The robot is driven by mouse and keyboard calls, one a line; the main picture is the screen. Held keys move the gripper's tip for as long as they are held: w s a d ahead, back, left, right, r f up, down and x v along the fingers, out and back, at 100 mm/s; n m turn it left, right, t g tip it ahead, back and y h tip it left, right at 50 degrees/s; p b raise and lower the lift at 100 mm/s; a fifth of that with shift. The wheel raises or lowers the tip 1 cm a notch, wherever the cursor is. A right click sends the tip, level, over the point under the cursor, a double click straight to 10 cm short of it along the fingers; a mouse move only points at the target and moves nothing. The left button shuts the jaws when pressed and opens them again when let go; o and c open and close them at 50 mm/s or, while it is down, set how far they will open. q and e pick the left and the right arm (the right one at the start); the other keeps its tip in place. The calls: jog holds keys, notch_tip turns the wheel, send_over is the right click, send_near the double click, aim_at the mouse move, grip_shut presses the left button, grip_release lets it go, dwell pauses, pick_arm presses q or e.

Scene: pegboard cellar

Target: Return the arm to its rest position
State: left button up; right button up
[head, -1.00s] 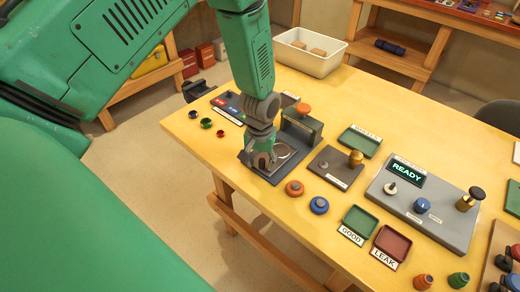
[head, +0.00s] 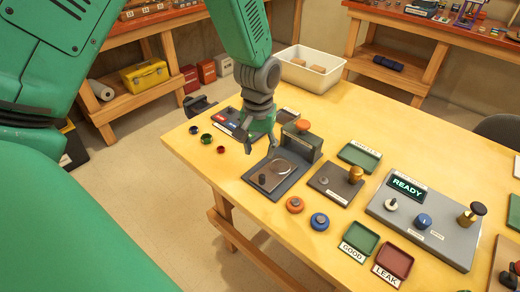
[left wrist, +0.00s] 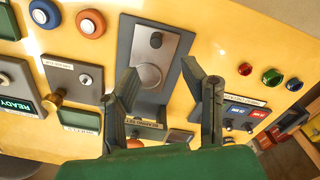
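The fixture (left wrist: 152,68) lies beyond the fingertips there. My left arm comes down from the top of the head view. My right gripper is not in view.
An orange ring (head: 295,205) and a blue ring (head: 319,222) lie in front of the fixture. A grey READY panel (head: 440,240), a GOOD tray (head: 361,237) and a LEAK tray (head: 395,261) stand to the right. A white bin (head: 311,72) stands at the back.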

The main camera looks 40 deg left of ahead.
pick_arm(q)
jog(key=s+d+f+m, duration=0.2)
jog(key=s+f, duration=1.1)
jog(key=s+d+f+m, duration=0.1)
jog(key=s+f, duration=0.1)
jog(key=s, duration=0.5)
jog(key=s+f+m, duration=0.1)
jog(key=s+f, duration=0.2)
jog(key=s, duration=0.4)
notch_tip(320, 180, down, 10)
jog(key=w+d+m+b, duration=0.1)
jog(key=w+b, duration=0.1)
jog(key=b, duration=0.9)
jog(key=shift+w+d+f+t, duration=0.15)
jog(key=shift+d+f+t, duration=0.1)
jog(key=shift+t, duration=0.05)
jog(key=shift+w, duration=0.1)
